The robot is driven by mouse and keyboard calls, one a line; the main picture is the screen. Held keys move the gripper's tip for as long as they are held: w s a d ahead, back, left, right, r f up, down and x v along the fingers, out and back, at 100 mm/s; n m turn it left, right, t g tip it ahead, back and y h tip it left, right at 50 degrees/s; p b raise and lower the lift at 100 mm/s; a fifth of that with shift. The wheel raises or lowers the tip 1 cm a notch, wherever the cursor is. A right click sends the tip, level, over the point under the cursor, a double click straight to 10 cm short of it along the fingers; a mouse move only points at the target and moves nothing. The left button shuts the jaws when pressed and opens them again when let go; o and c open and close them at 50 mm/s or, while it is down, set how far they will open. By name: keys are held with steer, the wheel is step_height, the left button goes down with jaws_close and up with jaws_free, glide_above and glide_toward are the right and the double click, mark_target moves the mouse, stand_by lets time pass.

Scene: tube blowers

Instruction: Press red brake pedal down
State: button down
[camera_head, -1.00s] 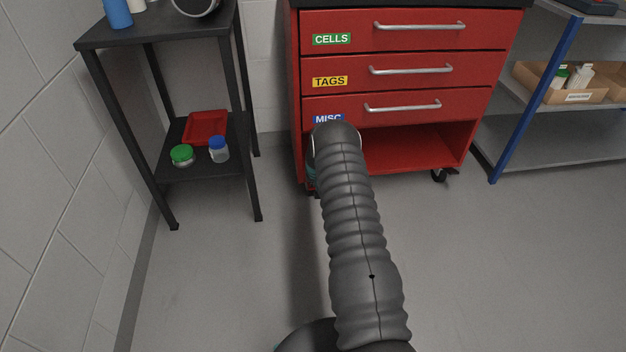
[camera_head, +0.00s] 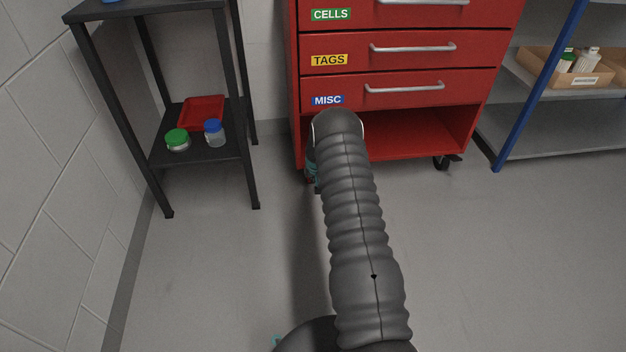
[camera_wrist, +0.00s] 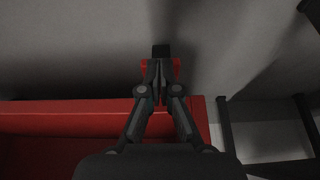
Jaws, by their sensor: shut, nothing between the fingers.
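In the wrist view, my gripper (camera_wrist: 158,72) points down beside the red cabinet's lower edge, with its fingers together and nothing between them. A small red piece, which looks like the brake pedal (camera_wrist: 175,67), shows on both sides of the fingertips. The fingers overlap its middle, and I cannot tell whether they touch it or how far down it is. A small black part (camera_wrist: 161,51) shows just past the fingertips. In the head view, my own arm covers the cabinet's front left corner and hides the pedal and most of my gripper.
The red drawer cabinet (camera_head: 388,60) has an open lower bay and a caster (camera_head: 446,161) at its front right. A black shelf stand (camera_head: 163,190) is at left, and a grey shelf with a blue post (camera_head: 537,90) at right. Floor (camera_head: 210,270) around them is clear.

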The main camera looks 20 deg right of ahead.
steer(key=shift+s+a+f+b, duration=0.15)
steer(key=shift+f+b, duration=0.9)
steer(key=shift+r, duration=0.1)
